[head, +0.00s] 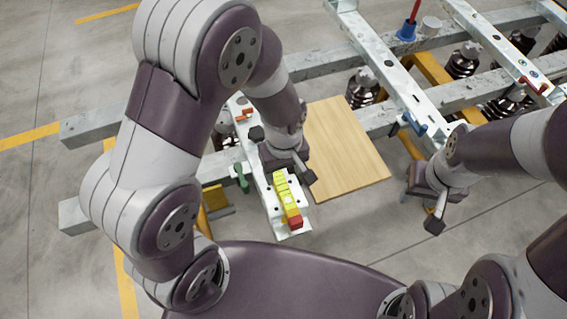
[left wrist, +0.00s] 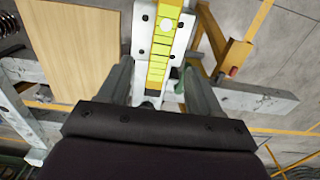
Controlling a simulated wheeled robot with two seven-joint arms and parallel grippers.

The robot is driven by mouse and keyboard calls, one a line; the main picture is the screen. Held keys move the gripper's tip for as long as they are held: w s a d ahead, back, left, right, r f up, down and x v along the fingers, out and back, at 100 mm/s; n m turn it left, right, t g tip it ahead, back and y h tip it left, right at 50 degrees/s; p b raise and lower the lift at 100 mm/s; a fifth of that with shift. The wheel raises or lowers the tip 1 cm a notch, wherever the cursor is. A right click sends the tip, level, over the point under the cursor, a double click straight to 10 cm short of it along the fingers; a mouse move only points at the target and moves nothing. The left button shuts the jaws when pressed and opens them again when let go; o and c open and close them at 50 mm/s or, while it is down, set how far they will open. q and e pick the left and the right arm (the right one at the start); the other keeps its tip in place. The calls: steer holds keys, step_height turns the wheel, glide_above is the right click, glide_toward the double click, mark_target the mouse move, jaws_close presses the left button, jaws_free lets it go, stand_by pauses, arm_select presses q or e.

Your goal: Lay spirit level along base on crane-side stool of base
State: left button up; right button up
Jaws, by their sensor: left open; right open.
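The spirit level (head: 285,196) is a yellow bar with a red end. It lies lengthwise on the near end of a pale metal base beam (head: 293,232) with bolt holes, left of centre in the head view. My left gripper (head: 284,164) is open just over the level's far part. In the left wrist view the yellow level (left wrist: 159,58) runs between its two spread fingers (left wrist: 160,82); I cannot tell whether they touch it. The gripper hides the level's far end in the head view. My right gripper (head: 432,205) is open and empty near another base beam (head: 395,75).
A wooden board (head: 345,150) lies between the two base beams. A green clamp handle (head: 241,177) stands beside the level's beam. A blue clamp (head: 413,124) is near my right gripper. Dark ribbed insulators (head: 363,88) and a blue cup with a red tool (head: 407,31) stand behind.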

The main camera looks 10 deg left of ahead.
arm_select(q)
steer(key=s+a+r+m+t, duration=0.1)
steer(key=s+a+r+m, duration=0.2)
steer(key=a+r+m, duration=0.4)
steer(key=shift+s+a+r, duration=0.15)
steer(key=shift+a+r, duration=0.15)
steer(key=shift+a, duration=0.65)
